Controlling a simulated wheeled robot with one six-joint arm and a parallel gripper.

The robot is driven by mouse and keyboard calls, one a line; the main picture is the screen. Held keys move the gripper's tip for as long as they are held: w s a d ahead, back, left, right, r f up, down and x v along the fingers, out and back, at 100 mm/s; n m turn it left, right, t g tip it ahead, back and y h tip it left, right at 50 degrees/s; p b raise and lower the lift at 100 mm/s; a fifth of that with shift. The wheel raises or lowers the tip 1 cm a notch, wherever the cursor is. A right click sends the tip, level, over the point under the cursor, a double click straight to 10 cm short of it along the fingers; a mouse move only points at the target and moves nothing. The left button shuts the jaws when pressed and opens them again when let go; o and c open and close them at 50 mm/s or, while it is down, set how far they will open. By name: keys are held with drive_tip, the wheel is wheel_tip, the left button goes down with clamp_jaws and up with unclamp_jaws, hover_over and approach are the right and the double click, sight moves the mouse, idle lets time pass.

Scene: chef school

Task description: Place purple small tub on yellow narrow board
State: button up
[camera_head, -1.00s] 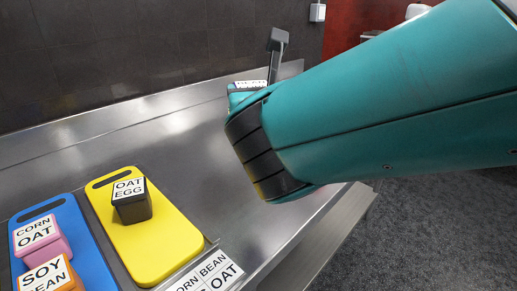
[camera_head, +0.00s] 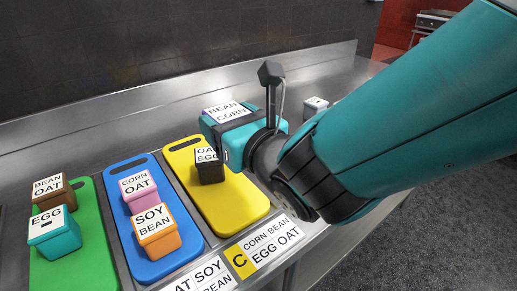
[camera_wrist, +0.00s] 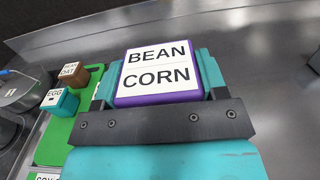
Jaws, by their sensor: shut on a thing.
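The purple small tub (camera_wrist: 158,98), with a white BEAN CORN label, sits between the teal jaws of my gripper (camera_head: 232,138), which is shut on it. In the head view its label (camera_head: 225,111) faces up, but its purple sides are mostly hidden. My gripper is held above the counter, near the far part of the yellow narrow board (camera_head: 240,205). A black tub (camera_head: 210,172) labelled OAT EGG stands on that board, partly hidden by my gripper. The near part of the board is bare.
Left of it, a blue board (camera_head: 150,250) holds a pink tub (camera_head: 141,200) and an orange tub (camera_head: 159,243). A green board (camera_head: 92,225) holds a brown tub (camera_head: 70,199) and a teal tub (camera_head: 57,246). A grey tub (camera_head: 316,104) stands behind my arm.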

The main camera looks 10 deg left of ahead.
wheel_tip(320, 180, down, 15)
drive_tip(key=b, duration=0.8)
drive_tip(key=shift+r, duration=0.15)
drive_tip(key=o, duration=1)
drive_tip(key=shift+f, duration=0.2)
drive_tip(key=shift+o, duration=0.2)
